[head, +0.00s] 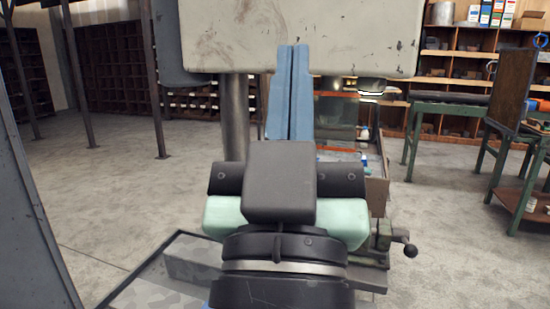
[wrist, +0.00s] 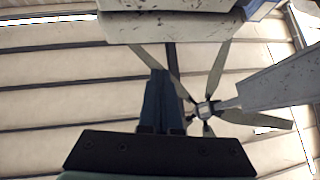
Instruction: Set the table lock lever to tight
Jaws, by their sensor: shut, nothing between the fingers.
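My gripper (head: 289,55) points up in the middle of the head view, its two long blue fingers pressed together with nothing between them. The fingers also show in the wrist view (wrist: 158,85), pointing up toward the ceiling. A short lever with a dark ball knob (head: 410,250) sticks out to the right of a greenish machine part, low and right of my wrist. I cannot tell whether it is the table lock lever, or its setting. My gripper is well above it and not touching. My arm hides much of the machine behind it.
A large pale machine housing (head: 300,35) hangs across the top, close behind the fingertips. A grey column (head: 235,115) stands left of the fingers. A green bench (head: 440,107) is at right, shelves at the back. Open floor (head: 110,200) lies left.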

